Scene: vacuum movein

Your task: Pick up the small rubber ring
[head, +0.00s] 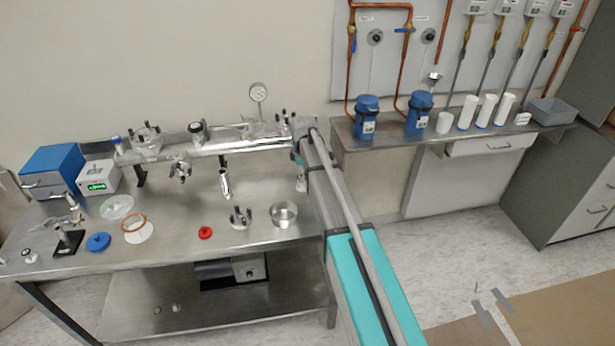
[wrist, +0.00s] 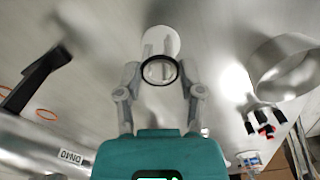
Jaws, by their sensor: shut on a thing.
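A small black rubber ring (wrist: 159,71) is between the two grey fingers of my gripper (wrist: 159,80) in the wrist view. The fingers are shut on its left and right sides, and the ring faces the camera. A pale round part (wrist: 163,41) lies behind the ring; I cannot tell whether they touch. In the head view my gripper (head: 301,184) hangs above the right end of the steel bench (head: 180,260), partly hidden by my arm. The ring is too small to make out there.
A steel bowl (head: 284,214) and a pronged clamp (head: 240,217) stand near my gripper. A metal tube on posts (head: 235,145) runs along the back.

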